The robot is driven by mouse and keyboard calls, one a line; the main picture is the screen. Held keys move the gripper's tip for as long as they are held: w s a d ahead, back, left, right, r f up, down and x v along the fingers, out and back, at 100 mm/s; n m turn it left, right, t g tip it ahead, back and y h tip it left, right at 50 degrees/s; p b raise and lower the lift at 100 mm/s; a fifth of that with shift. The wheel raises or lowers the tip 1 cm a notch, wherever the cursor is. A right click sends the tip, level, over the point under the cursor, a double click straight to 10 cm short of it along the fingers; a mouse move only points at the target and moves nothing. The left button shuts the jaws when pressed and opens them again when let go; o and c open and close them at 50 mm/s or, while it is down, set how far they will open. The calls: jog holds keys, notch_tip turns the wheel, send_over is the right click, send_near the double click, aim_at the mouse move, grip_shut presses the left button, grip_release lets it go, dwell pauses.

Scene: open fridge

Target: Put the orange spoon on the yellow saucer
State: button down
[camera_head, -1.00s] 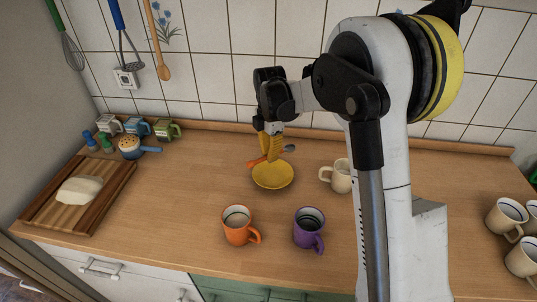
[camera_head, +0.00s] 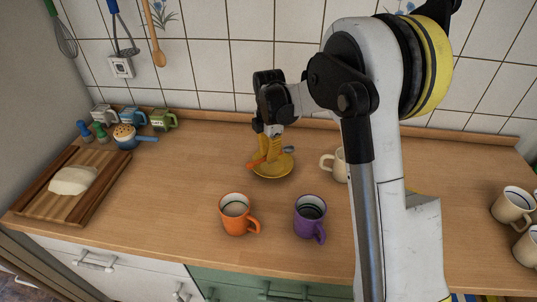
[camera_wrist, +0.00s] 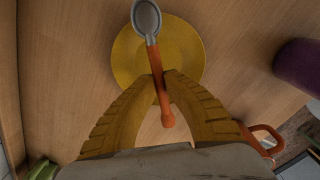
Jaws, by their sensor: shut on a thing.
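The yellow saucer (camera_head: 285,171) lies on the wooden counter near the back wall; it also shows in the wrist view (camera_wrist: 187,45). My gripper (camera_head: 263,160) points down over the saucer's left part. In the wrist view my gripper (camera_wrist: 158,82) has its yellow fingers shut on the orange handle of the spoon (camera_wrist: 155,60). The spoon's grey bowl (camera_wrist: 146,17) points away over the saucer, and the handle's end sticks out between the fingers. In the head view the spoon (camera_head: 257,163) is partly hidden by the fingers. I cannot tell whether it touches the saucer.
An orange mug (camera_head: 236,215) and a purple mug (camera_head: 309,217) stand in front of the saucer. A cream mug (camera_head: 328,167) stands to its right, partly behind my arm. A cutting board (camera_head: 112,170) with dough lies at left. Counter left of the saucer is clear.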

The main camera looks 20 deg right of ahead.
jog(key=shift+f+b, duration=0.45)
jog(key=shift+f, duration=0.15)
dwell(0.4)
jog(key=c, duration=1.5)
grip_release()
notch_tip(320, 180, up, 12)
jog(key=shift+r, duration=0.1)
